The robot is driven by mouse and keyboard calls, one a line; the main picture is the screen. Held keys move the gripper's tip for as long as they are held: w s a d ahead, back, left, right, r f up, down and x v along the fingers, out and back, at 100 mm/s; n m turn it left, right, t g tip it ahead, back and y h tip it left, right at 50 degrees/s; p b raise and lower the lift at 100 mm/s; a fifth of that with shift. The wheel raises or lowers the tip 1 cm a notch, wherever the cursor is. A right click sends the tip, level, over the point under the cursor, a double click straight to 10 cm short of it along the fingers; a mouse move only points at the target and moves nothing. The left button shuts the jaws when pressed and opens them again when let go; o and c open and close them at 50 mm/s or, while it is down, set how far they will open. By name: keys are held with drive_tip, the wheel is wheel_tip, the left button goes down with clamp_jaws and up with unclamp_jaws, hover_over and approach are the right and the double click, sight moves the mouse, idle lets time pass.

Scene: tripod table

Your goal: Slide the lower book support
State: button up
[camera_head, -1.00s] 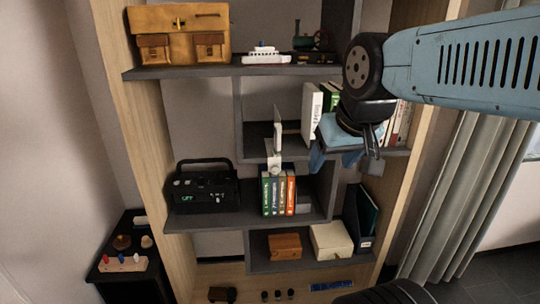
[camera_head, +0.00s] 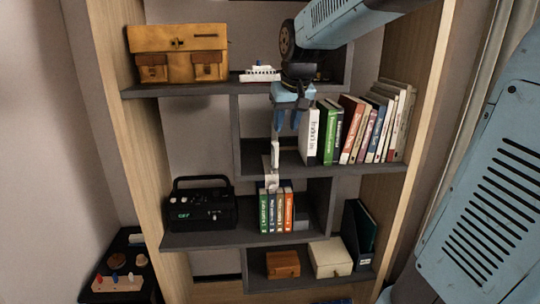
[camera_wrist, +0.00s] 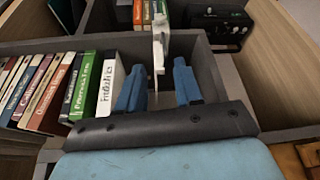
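A white-grey book support (camera_head: 274,153) stands upright at the left end of the upper book row. Another pale support part (camera_head: 270,181) shows just below it, at the shelf edge above the small books (camera_head: 276,211); I cannot tell whether the two are joined. In the wrist view the pale support (camera_wrist: 158,50) rises beyond the gap between my fingers. My gripper (camera_wrist: 160,88) is open and empty, with its blue fingers on either side of that line of sight. In the head view my gripper (camera_head: 285,118) is above the upper support, left of the white book (camera_head: 310,133).
A row of several larger books (camera_head: 360,128) fills the right of that shelf. A black radio (camera_head: 202,207) stands left of the small books. A brown case (camera_head: 178,52) and a toy ship (camera_head: 260,74) stand on the top shelf. Wooden side walls flank the shelves.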

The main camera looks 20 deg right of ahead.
approach(273, 152)
drive_tip(key=x, duration=1.1)
drive_tip(key=shift+d, duration=0.1)
clamp_jaws()
idle(0.6)
